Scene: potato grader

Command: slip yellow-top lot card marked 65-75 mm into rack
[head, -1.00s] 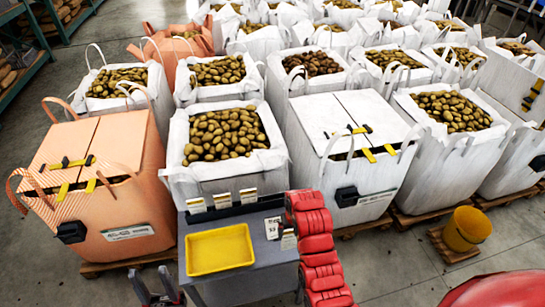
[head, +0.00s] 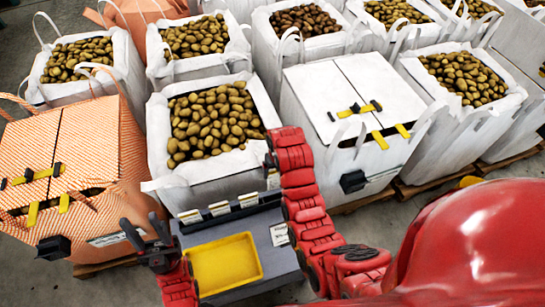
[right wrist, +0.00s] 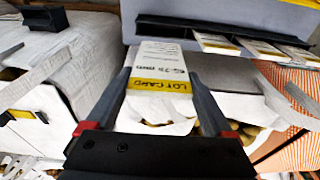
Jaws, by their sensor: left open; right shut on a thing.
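The lot card (right wrist: 161,62) is white with a yellow band reading LOT CARD and a size line that looks like 65-75 mm. In the right wrist view it is between the fingers of my right gripper (right wrist: 160,72), which is shut on it. In the head view my right arm largely hides that gripper; a small white card (head: 273,180) shows beside the arm. The dark rack (head: 235,211) runs along the back of the grey table and holds several cards; it also shows in the right wrist view (right wrist: 190,28), apart from the held card. My left gripper (head: 146,232) is open and empty, left of the table.
A yellow tray (head: 225,263) sits on the grey table (head: 285,262). A white label (head: 280,235) is at the table's right side. Large potato bags (head: 205,185) stand close behind the table, with an orange bag (head: 85,150) at the left and a white covered bag (head: 345,95) at the right.

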